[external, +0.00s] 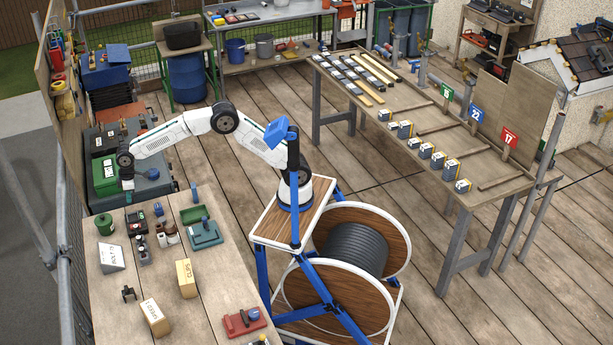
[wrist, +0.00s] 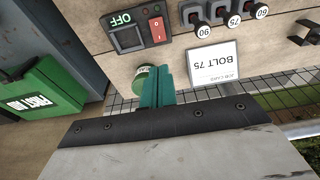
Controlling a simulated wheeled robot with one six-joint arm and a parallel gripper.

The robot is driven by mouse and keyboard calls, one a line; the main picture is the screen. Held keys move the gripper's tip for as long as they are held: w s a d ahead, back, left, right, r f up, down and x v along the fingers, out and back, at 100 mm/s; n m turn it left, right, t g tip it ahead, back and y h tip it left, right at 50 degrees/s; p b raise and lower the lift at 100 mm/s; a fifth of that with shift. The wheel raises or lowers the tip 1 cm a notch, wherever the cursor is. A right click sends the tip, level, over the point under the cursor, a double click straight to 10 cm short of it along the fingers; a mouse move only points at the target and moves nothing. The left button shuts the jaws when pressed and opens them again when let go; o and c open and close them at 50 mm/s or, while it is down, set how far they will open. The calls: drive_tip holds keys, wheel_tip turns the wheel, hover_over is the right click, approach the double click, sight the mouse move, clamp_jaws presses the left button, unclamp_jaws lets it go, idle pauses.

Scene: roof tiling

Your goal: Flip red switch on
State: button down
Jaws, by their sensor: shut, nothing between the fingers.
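The red rocker switch (wrist: 157,28) sits in a black housing (wrist: 128,41) in the wrist view, beside a sign with OFF (wrist: 120,19) in green. The rocker carries small white marks; which side is pressed in is hard to tell. In the external view the black switch box (external: 136,220) stands on the near-left bench. My gripper (wrist: 158,80) is shut and empty, its teal fingers just short of the housing in the picture and apart from the rocker. In the external view my gripper (external: 128,192) hangs low at the bench's far end.
A green can (wrist: 140,77) is partly hidden behind my fingers. A green first aid box (wrist: 42,95) is at left.

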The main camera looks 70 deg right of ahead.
approach(131, 226)
drive_tip(key=f, duration=0.5)
drive_tip(key=shift+w+a+f, duration=0.2)
drive_tip(key=shift+a, duration=0.1)
drive_tip(key=shift+w+a+f, duration=0.1)
drive_tip(key=shift+f, duration=0.6)
drive_tip(key=shift+w+a+f, duration=0.1)
drive_tip(key=shift+w+f, duration=0.05)
drive_tip(key=shift+f, duration=0.2)
drive_tip(key=shift+s+d+r, duration=0.25)
drive_tip(key=shift+s+d, duration=0.3)
drive_tip(key=shift+s, duration=0.05)
drive_tip(key=shift+r, duration=0.1)
